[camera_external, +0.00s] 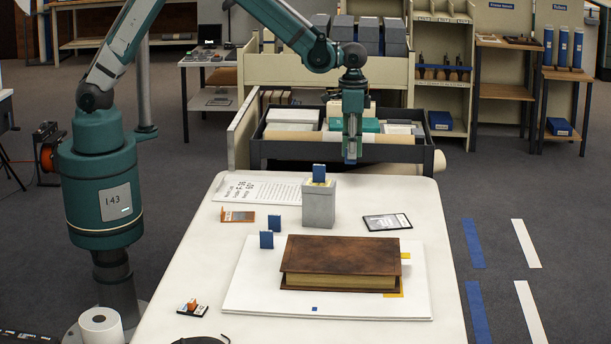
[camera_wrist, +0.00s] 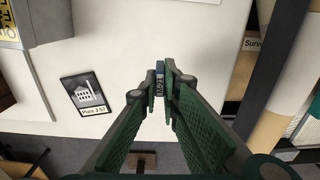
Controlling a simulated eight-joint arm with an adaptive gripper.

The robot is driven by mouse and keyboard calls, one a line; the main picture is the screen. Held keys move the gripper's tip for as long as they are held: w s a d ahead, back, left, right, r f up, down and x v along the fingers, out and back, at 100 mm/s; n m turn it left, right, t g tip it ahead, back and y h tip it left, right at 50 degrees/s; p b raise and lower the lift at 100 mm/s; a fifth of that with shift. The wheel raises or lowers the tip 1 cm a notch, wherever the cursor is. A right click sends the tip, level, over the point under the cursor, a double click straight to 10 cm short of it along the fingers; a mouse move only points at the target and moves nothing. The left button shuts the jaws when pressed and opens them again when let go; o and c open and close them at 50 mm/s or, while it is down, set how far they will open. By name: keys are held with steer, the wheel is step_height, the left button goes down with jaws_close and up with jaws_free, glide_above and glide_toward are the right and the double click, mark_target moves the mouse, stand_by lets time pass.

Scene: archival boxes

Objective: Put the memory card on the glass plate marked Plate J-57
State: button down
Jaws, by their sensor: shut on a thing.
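My gripper (camera_external: 351,150) is above the far right part of the white table, right of and above the grey box.
A grey box (camera_external: 318,205) bears an upright blue card (camera_external: 319,172). Two more blue cards (camera_external: 266,240) stand by a thick brown book (camera_external: 340,260) on a white board. An orange-edged plate (camera_external: 238,216) lies left. A filled drawer (camera_external: 342,150) is behind the table.

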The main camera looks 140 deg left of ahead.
steer(key=p, duration=0.2)
glide_above(389, 222)
steer(key=shift+s+a+r, duration=0.1)
steer(key=shift+s+r, duration=0.05)
steer(key=shift+f+b, duration=0.6)
steer(key=shift+f, duration=2.55)
steer(key=shift+f, duration=0.1)
steer(key=shift+f+b, duration=0.3)
steer(key=shift+f, duration=1.5)
steer(key=shift+f, duration=0.1)
steer(key=c, duration=2.6)
jaws_free()
